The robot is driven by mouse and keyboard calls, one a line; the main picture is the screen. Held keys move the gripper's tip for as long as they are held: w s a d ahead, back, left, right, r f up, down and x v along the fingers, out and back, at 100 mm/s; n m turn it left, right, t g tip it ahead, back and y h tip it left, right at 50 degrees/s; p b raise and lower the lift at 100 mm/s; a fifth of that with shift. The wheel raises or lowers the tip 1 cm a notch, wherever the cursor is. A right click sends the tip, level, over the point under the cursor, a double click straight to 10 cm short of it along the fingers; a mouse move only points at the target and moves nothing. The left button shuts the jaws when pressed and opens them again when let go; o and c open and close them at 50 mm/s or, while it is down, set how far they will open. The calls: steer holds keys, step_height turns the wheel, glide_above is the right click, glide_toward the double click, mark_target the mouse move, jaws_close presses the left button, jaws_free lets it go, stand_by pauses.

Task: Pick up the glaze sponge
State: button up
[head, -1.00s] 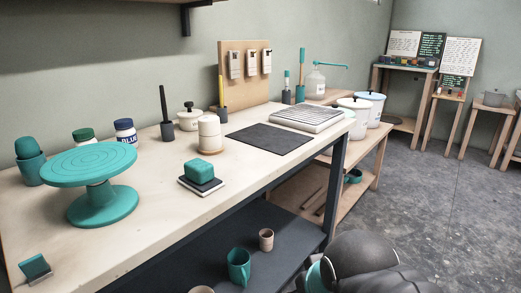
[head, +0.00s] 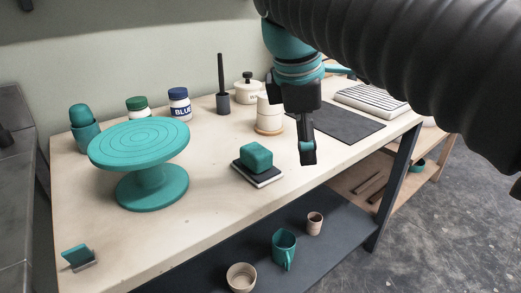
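A teal block with rounded edges (head: 256,157), which looks like the glaze sponge, lies on a dark slab with a pale edge (head: 258,177) near the front edge of the table. My gripper (head: 307,153) hangs pointing down to the right of the block in the picture, apart from it. Its fingers overlap in this view, so I cannot tell whether they are open or shut. Nothing shows held at their tips.
A teal turntable (head: 139,143) stands left of the block, with bare worktop (head: 205,190) between. A white lidded pot (head: 249,92), a stacked pale jar (head: 269,117) and a dark mat (head: 347,127) lie behind.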

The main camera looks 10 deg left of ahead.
mark_target(252, 150)
steer(key=s+a+r+n+h, duration=0.1)
steer(key=a+r+n, duration=0.25)
steer(key=a, duration=0.35)
steer(key=s+a+r+n, duration=0.1)
steer(key=a+r+n, duration=0.1)
steer(key=a+n, duration=0.35)
steer(key=shift+m, duration=0.4)
steer(key=x, duration=0.8)
steer(key=shift+w+a, duration=0.15)
steer(key=shift+w, duration=0.25)
steer(key=x, duration=0.2)
steer(key=b+x, duration=0.1)
steer(key=x, duration=0.1)
steer(key=shift+w+r, duration=0.1)
steer(key=shift+w, duration=0.3)
steer(key=shift+w+d+f, duration=0.2)
steer(key=shift+f, duration=0.4)
steer(key=c, duration=1)
